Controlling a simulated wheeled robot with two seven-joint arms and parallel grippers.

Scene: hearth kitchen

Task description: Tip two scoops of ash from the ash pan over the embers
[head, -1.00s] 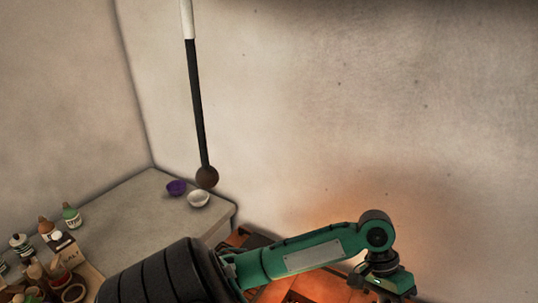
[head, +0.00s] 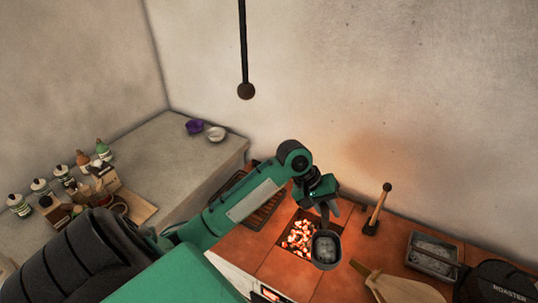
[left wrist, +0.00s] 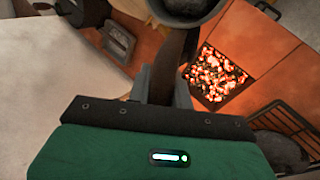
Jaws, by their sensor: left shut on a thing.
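My left gripper (head: 328,212) is shut on the brown handle of a scoop (left wrist: 172,62). The scoop's dark round cup (head: 327,262) hangs just right of the embers (head: 298,238), with grey ash-like matter inside. In the left wrist view the cup (left wrist: 190,20) is cut by the top edge, and the embers (left wrist: 213,75) glow to its lower right. The embers lie orange and white in a square opening of the tiled hearth. The ash pan (head: 454,270), a grey metal tray with grey ash, stands at the right. My right gripper is not in view.
A grill rack (head: 262,208) lies left of the embers. A wooden-handled tool (head: 377,208) stands at the back. A wooden paddle-like piece (head: 405,290) and a black roaster (head: 498,284) are at front right. The counter (head: 180,160) at left holds bowls and bottles.

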